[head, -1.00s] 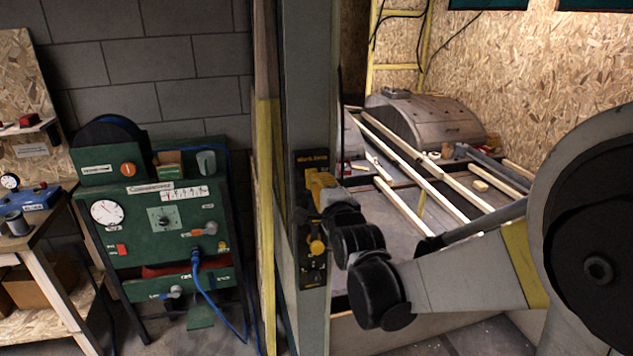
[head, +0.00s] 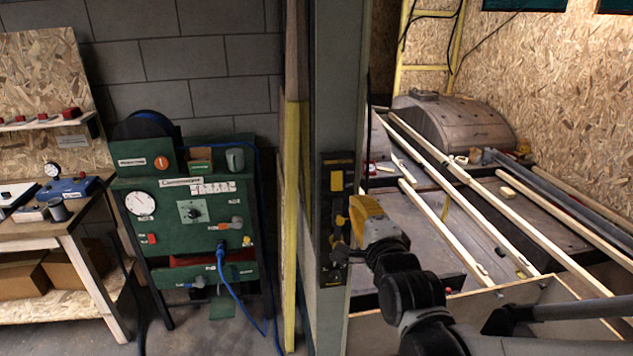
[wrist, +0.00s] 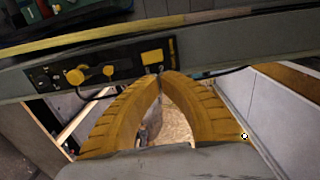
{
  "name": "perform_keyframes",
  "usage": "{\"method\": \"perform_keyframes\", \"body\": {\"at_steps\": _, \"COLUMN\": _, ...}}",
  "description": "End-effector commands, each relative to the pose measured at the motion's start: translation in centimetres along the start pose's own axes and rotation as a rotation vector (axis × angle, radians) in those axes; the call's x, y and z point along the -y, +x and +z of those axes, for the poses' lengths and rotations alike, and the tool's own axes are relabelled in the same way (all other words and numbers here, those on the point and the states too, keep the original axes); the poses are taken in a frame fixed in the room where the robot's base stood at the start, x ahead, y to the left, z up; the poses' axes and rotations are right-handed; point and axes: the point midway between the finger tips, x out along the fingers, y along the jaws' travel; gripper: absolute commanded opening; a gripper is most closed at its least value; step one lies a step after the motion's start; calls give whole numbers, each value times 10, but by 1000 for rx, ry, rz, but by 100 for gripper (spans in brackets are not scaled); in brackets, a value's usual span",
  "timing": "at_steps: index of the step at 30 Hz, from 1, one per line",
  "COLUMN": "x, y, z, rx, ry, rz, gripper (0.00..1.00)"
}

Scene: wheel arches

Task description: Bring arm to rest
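My arm (head: 405,290) reaches in from the lower right of the head view, black and grey, bent at the wrist. My gripper (head: 356,210) has yellow fingers and shows just right of a dark control panel (head: 338,262) on the grey post. In the wrist view, the fingertips of my gripper (wrist: 162,75) meet, with nothing seen between them. The panel (wrist: 100,62) with its yellow knobs lies beyond the tips there. The fingers look apart from the panel, though the exact gap cannot be told.
The grey post (head: 337,120) stands close to my gripper. A green machine (head: 190,220) with gauges and a blue cable stands left of it. A workbench (head: 60,230) is at far left. Wooden strips (head: 470,190) lie over a low trailer bed with a rounded wheel arch (head: 455,120).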

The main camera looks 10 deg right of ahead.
Motion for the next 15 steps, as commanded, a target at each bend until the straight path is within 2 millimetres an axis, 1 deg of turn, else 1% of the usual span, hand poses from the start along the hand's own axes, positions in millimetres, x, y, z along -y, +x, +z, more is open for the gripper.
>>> {"method": "perform_keyframes", "body": {"at_steps": 2, "x": -7, "y": -2, "z": 1, "rx": 3, "ry": -42, "rz": 24, "gripper": 0}}
{"method": "perform_keyframes", "body": {"at_steps": 4, "x": -23, "y": -8, "z": 2, "rx": 13, "ry": -144, "rz": 83, "gripper": 0}}
{"method": "perform_keyframes", "body": {"at_steps": 5, "x": -33, "y": -13, "z": 2, "rx": 22, "ry": -207, "rz": 119, "gripper": 0}}
{"method": "perform_keyframes", "body": {"at_steps": 7, "x": -62, "y": -28, "z": 4, "rx": 61, "ry": -397, "rz": 226, "gripper": 0}}
{"method": "perform_keyframes", "body": {"at_steps": 8, "x": -76, "y": -38, "z": 5, "rx": 88, "ry": -489, "rz": 277, "gripper": 0}}
{"method": "perform_keyframes", "body": {"at_steps": 9, "x": -95, "y": -52, "z": 5, "rx": 132, "ry": -615, "rz": 345, "gripper": 0}}
{"method": "perform_keyframes", "body": {"at_steps": 11, "x": -121, "y": -75, "z": 6, "rx": 213, "ry": -801, "rz": 440, "gripper": 0}}
{"method": "perform_keyframes", "body": {"at_steps": 12, "x": -138, "y": -92, "z": 5, "rx": 275, "ry": -917, "rz": 496, "gripper": 0}}
{"method": "perform_keyframes", "body": {"at_steps": 14, "x": -160, "y": -118, "z": 5, "rx": 375, "ry": -1074, "rz": 568, "gripper": 0}}
{"method": "perform_keyframes", "body": {"at_steps": 15, "x": -172, "y": -134, "z": 4, "rx": 441, "ry": -1163, "rz": 605, "gripper": 0}}
